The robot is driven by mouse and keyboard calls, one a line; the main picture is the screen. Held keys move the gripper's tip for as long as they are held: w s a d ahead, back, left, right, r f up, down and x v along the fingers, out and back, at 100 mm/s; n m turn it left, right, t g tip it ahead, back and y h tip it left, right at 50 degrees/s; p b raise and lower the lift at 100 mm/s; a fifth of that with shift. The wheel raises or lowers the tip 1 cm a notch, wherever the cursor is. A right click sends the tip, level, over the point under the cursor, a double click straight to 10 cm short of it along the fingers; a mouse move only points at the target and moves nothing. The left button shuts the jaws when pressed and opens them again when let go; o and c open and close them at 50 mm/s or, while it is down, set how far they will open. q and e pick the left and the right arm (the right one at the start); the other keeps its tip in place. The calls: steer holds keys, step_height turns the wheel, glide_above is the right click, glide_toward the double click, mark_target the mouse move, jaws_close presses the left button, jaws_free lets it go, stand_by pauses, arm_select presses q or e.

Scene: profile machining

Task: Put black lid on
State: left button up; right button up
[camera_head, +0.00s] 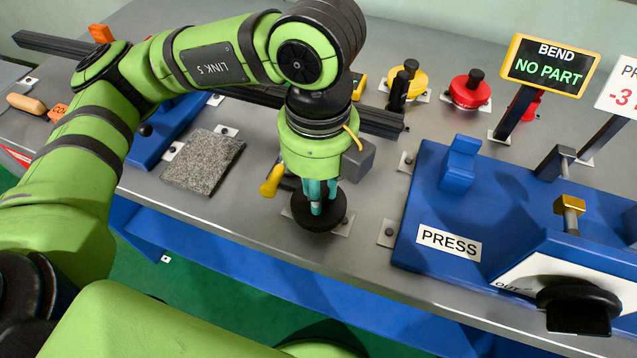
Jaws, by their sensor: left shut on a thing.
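The black lid (319,218) is a dark round disc near the table's front edge, left of the blue press. My left gripper (316,198) points down over it, with teal fingertips shut at the lid's middle. The fingers hide its knob. White plate corners show on both sides of the lid. I cannot tell whether the lid rests there or hangs just above. My right gripper is not in view.
Yellow (408,80) and red (470,90) round pieces with black knobs stand at the back. The blue press (520,215) fills the right. A grey rough pad (203,161) lies left. A yellow-handled tool (272,180) and grey block (358,160) are close to my gripper.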

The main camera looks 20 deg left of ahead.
arm_select(q)
steer(key=shift+b, duration=0.3)
steer(key=o, duration=1)
steer(key=shift+r, duration=0.1)
step_height(320, 180, up, 12)
steer(key=shift+f, duration=0.1)
stand_by(1.2)
